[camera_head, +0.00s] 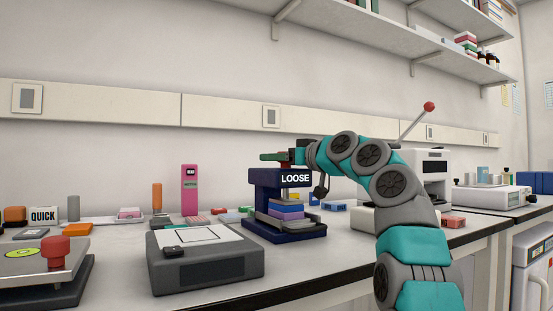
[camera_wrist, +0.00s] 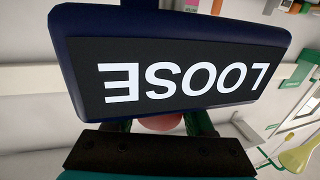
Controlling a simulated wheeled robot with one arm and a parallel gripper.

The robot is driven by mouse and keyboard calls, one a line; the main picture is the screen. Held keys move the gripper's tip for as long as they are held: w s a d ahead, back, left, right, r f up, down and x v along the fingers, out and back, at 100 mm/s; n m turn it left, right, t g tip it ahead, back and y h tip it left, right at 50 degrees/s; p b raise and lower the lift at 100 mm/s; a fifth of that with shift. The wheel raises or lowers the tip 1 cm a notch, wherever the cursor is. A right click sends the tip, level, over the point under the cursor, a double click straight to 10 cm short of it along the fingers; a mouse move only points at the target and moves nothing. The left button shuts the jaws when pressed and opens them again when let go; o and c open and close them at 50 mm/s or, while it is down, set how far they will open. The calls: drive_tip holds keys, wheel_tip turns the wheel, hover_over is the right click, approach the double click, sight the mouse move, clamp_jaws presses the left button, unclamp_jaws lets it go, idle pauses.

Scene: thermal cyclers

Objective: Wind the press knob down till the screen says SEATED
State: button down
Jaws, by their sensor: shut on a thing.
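The press (camera_head: 262,190) is a dark blue frame on the bench, with a stack of coloured plates under its head. Its black screen (camera_head: 295,178) reads LOOSE; in the wrist view the screen (camera_wrist: 185,82) shows upside down. The red press knob (camera_wrist: 160,122) is on top of the press, mostly hidden behind my gripper and the press head. My gripper (camera_head: 278,156) reaches over the press from the right, its dark green fingers shut on the knob's two sides. The wrist view shows the fingers (camera_wrist: 160,126) either side of it.
A grey flat device (camera_head: 205,262) stands in front and left of the press. A pink unit (camera_head: 189,190) stands behind it. A white machine with a red-tipped lever (camera_head: 429,107) is behind my arm. Small coloured blocks lie around the press base.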

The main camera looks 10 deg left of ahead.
drive_tip(key=shift+d+m+t+h+b, duration=0.1)
drive_tip(key=shift+m+t+h+b, duration=0.4)
drive_tip(key=shift+t, duration=0.1)
drive_tip(key=shift+w+h, duration=0.1)
drive_tip(key=shift+h, duration=0.2)
drive_tip(key=shift+w+d+m+t+h, duration=0.15)
drive_tip(key=shift+d+m+t+h, duration=0.05)
drive_tip(key=shift+m+t+h, duration=0.8)
drive_tip(key=shift+w+d+r+m+t+h+p, duration=0.15)
drive_tip(key=shift+m+t+h+p, duration=0.2)
drive_tip(key=shift+m+h+p, duration=0.2)
drive_tip(key=shift+s+d+r+m+t+h+p, duration=0.1)
drive_tip(key=shift+m+t+h+p, duration=0.3)
drive_tip(key=shift+h, duration=0.25)
drive_tip(key=shift+w+d+f+m+t+h+p, duration=0.2)
drive_tip(key=shift+m+h+p, duration=0.25)
drive_tip(key=shift+h+p, duration=0.5)
drive_tip(key=shift+c, duration=1.4)
unclamp_jaws()
drive_tip(key=shift+s, duration=0.1)
